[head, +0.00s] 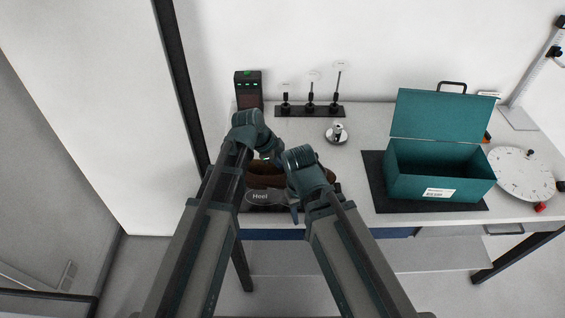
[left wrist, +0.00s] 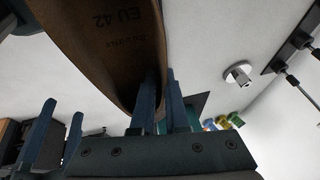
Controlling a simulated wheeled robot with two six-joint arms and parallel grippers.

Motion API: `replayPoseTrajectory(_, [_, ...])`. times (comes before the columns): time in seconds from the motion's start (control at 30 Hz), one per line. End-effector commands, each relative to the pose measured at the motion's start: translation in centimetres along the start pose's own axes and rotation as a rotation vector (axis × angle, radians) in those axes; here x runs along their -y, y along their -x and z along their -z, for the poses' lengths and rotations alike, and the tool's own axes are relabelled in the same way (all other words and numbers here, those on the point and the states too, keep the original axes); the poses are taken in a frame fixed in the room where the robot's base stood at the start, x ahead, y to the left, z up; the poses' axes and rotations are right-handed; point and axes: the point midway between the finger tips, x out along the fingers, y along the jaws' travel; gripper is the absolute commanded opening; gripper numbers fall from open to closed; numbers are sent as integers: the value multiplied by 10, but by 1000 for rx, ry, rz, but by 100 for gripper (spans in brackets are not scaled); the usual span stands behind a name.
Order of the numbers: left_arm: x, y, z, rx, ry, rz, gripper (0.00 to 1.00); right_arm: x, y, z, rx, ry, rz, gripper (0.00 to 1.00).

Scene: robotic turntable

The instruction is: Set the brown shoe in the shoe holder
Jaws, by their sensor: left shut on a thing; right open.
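The brown shoe (head: 265,177) is at the front left of the table, partly hidden by my arms. Its brown sole (left wrist: 110,50), marked EU 42, shows large in the left wrist view. My left gripper (head: 268,156) is shut on the shoe; its blue fingers (left wrist: 162,105) are at the shoe's edge in the left wrist view. My right gripper (head: 298,205) is open, close beside the shoe on the right. A dark holder with a "Heel" label (head: 260,197) is below the shoe. I cannot tell whether the shoe touches it.
A teal box (head: 430,175) with its lid up stands on a dark mat at the right. A round white dial (head: 522,174) is at the far right. A black rack with several upright tools (head: 310,110), a dark device (head: 248,90) and a small metal piece (head: 337,134) are behind.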

Motion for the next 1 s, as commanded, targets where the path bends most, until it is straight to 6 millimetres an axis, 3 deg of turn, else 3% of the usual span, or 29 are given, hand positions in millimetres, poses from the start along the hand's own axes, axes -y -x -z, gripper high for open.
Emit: replayPoseTrajectory(1.0, [-12,-65,-27,-1,1,0,0,7,-71,4,0,-3,0,50])
